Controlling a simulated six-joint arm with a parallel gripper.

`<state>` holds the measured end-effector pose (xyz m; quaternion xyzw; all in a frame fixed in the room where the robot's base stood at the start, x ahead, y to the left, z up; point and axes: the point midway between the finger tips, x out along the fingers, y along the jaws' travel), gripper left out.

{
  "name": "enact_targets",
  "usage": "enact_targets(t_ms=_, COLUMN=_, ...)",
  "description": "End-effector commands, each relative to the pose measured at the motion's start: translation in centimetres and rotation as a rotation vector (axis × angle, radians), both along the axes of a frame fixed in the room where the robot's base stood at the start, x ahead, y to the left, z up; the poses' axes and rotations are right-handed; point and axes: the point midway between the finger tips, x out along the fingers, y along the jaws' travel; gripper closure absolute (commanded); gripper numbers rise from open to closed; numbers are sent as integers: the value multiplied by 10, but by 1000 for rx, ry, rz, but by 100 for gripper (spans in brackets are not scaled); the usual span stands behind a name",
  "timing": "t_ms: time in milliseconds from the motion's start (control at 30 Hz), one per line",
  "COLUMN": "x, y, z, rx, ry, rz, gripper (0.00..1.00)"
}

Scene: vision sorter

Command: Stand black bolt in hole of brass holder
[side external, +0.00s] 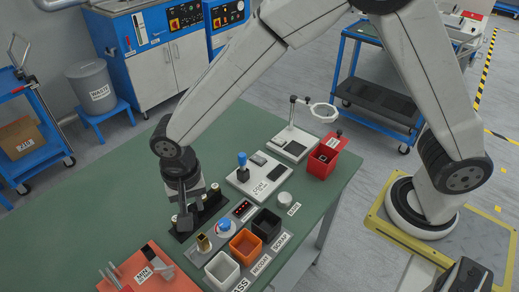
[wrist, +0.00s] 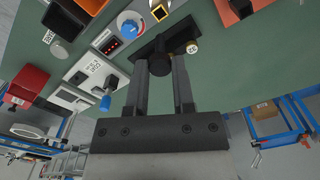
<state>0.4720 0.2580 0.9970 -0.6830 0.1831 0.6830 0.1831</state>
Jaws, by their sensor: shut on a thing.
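My gripper (side external: 186,218) points down at the black rack (side external: 212,210) on the green table. In the wrist view my gripper (wrist: 160,68) is shut on a dark piece, the black bolt (wrist: 158,56), between its fingertips. The bolt's lower end is hidden, so I cannot tell whether it is clear of the rack. The brass holder (side external: 204,243) stands upright just in front of the rack, to the lower right of my gripper. It also shows in the wrist view (wrist: 160,11) as a square brass block with a dark hole.
A blue knob (side external: 224,226), a white bin (side external: 222,270), an orange bin (side external: 246,245) and a black bin (side external: 267,222) are to the right. A red-orange tray (side external: 150,272) is at the front.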

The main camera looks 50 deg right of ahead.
Motion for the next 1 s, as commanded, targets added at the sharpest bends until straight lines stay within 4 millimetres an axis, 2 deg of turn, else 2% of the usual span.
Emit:
enact_targets(t_ms=700, x=0, y=0, z=-44, rx=0, ry=1, rz=0, gripper=100)
enact_targets(t_ms=1000, x=0, y=0, z=-55, rx=0, ry=0, rz=0, gripper=100)
